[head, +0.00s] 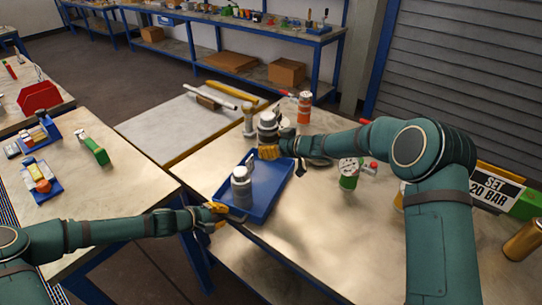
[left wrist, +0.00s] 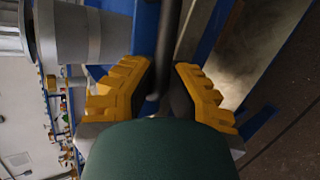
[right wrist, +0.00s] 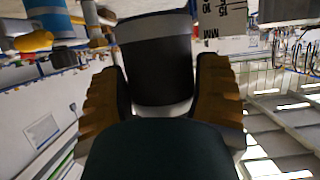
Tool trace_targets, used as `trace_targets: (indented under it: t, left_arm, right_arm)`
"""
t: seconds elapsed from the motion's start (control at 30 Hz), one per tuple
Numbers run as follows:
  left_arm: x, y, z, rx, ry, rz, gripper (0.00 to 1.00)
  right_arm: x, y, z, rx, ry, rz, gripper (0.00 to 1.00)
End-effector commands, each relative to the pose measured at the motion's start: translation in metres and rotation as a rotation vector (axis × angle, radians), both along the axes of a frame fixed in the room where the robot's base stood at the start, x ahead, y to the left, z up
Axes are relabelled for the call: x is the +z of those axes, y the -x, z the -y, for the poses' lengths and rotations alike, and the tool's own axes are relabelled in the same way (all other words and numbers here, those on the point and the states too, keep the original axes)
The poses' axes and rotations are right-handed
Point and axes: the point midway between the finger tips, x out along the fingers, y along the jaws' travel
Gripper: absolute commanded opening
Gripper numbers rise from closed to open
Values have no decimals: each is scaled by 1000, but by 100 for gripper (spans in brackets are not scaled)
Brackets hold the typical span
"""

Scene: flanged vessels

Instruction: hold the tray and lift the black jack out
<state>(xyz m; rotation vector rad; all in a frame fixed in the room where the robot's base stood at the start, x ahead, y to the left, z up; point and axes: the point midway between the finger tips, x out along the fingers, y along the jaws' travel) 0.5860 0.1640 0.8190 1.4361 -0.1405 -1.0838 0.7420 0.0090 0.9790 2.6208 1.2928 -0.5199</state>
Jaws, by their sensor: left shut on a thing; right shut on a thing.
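The blue tray (head: 264,203) lies on the workbench near its left edge. My left gripper (head: 220,212) is shut on the tray's near left side; the left wrist view shows its yellow fingers (left wrist: 165,85) around a dark bar at the rim. A grey jack (head: 241,188) stands upright in the tray and also shows in the left wrist view (left wrist: 88,35). My right gripper (head: 270,151) is shut on the black jack (head: 268,127) at the tray's far end. In the right wrist view the black jack (right wrist: 158,65) sits between the fingers. Whether its base is clear of the tray is hidden.
A grey flanged piece (head: 249,120) and an orange canister (head: 304,106) stand behind the black jack. A sign (head: 492,190) stands at the right. The bench's front middle is clear.

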Motion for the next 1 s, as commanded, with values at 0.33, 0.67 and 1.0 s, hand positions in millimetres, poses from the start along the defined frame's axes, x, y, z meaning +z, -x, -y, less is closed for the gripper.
trace_targets:
  t: [0.33,0.67,1.0]
  left_arm:
    - [-1,0,-1,1,-1,-2,0]
    - [-1,0,0,1,-1,-1,42]
    - [5,5,-7,1,-2,0,42]
  right_arm:
    - [13,0,-1,0,-3,3,22]
    - [13,0,-1,0,-3,2,22]
    - [13,0,-1,0,-3,2,22]
